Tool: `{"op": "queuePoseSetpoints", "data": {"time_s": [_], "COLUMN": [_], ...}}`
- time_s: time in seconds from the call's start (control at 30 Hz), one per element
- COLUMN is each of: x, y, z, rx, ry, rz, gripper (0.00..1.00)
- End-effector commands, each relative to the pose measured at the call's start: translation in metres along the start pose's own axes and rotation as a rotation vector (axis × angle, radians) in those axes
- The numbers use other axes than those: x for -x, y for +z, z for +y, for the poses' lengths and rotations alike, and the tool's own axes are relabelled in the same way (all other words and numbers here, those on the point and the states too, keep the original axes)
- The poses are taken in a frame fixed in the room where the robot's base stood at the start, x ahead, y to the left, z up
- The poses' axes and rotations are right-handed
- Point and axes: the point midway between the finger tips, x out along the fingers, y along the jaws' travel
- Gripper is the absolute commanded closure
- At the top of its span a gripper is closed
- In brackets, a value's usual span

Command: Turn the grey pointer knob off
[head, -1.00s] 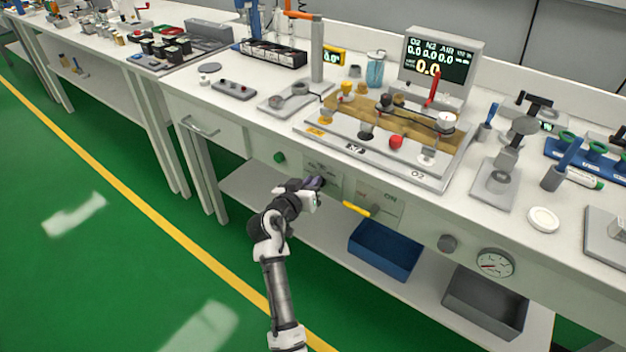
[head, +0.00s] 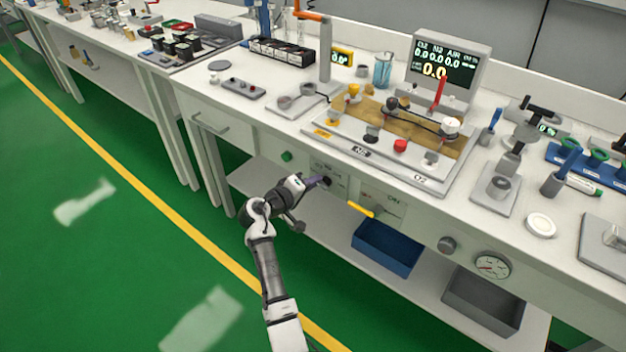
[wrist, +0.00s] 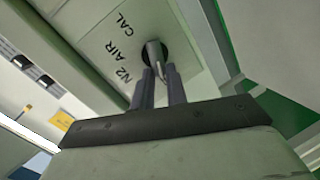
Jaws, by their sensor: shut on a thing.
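A grey pointer knob (wrist: 153,50) with a dark round base sits on a pale front panel, with N2, AIR and CAL printed beside it in the wrist view. My gripper (wrist: 158,75) is shut on its pointer, one dark finger on each side. In the head view my gripper (head: 322,182) reaches the bench's front panel from the floor side and mostly covers this knob. No OFF mark is readable, and the fingers hide part of the dial.
Right of my gripper is a panel marked ON with a yellow lever (head: 360,209). A round grey knob (head: 447,245) and a gauge (head: 492,266) are farther right. A green button (head: 287,156) is to the left. A blue bin (head: 386,247) stands below.

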Motion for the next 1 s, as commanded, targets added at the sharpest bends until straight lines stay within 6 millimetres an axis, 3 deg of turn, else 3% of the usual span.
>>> {"op": "queuePoseSetpoints", "data": {"time_s": [0.4, 0.97, 1.0], "x": [-0.0008, -0.0010, -0.0010], "y": [-0.0002, 0.0001, 0.0001], "z": [-0.0049, -0.0059, -0.0059], "rx": [0.185, 0.211, 0.211], "ry": [0.029, 0.033, 0.033], "rz": [-0.039, -0.044, -0.044], "gripper": [1.00, 1.00, 0.82]}}
